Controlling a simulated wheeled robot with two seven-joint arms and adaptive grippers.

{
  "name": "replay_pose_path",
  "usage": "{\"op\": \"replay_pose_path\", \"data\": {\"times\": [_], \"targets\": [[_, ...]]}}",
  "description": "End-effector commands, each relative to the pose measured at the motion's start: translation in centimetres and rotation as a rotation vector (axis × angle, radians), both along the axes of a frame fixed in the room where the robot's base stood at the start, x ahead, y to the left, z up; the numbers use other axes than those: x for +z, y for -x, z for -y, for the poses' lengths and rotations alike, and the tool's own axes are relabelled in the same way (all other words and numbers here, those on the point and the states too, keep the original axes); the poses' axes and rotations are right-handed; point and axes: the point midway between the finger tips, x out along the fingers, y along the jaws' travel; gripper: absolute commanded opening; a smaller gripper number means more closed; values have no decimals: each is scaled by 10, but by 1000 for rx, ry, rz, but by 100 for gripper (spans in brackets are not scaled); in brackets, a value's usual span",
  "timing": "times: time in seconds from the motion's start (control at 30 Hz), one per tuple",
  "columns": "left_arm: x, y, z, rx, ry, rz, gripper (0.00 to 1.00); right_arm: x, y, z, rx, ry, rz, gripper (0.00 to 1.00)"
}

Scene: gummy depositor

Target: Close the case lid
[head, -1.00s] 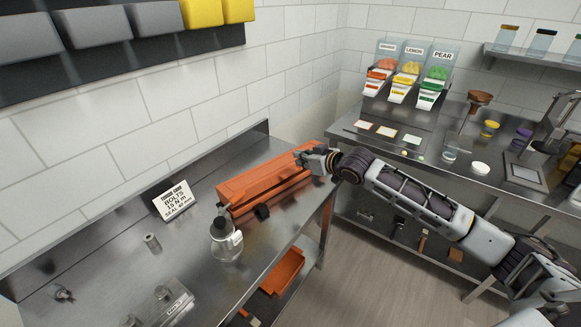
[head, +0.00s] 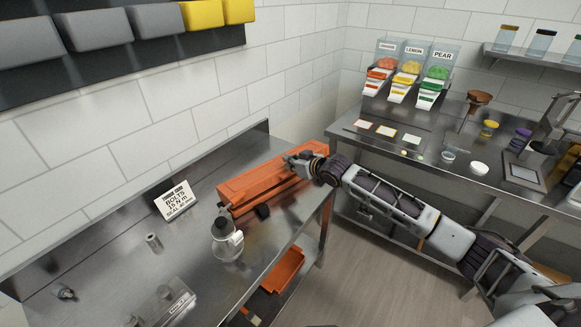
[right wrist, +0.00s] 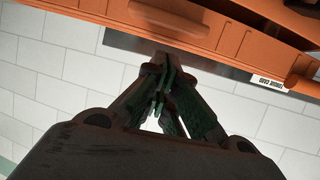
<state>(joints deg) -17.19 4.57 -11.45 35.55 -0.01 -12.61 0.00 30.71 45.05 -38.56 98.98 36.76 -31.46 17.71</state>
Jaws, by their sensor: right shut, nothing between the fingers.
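The orange case (head: 250,187) lies on the steel bench against the left wall in the head view. Its lid looks down or nearly down; I cannot tell whether it is fully closed. My right gripper (head: 293,160) is at the case's far right part, over its top. In the right wrist view the orange case (right wrist: 215,30) fills the top edge, and my right gripper (right wrist: 160,68) is shut and empty, its fingertips close to the case. Whether they touch it is unclear. My left gripper is not in view.
A clear bottle (head: 226,242) and a torque sign (head: 176,199) stand near the case. An orange tray (head: 284,270) is on the shelf below. Candy dispensers (head: 408,68) and small jars stand on the right-hand counter. The floor between the benches is clear.

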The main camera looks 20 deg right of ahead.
Motion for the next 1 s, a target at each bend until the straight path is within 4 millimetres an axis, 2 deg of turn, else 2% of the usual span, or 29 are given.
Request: {"op": "replay_pose_path", "data": {"times": [0.2, 0.7, 1.0], "targets": [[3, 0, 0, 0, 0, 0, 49, -16, 3, 1, 0, 0, -1, 0], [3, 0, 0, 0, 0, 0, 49, -20, 4, 1, 0, 0, 1, 0], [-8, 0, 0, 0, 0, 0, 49, -31, 8, 3, 0, -25, 48, 0]]}}
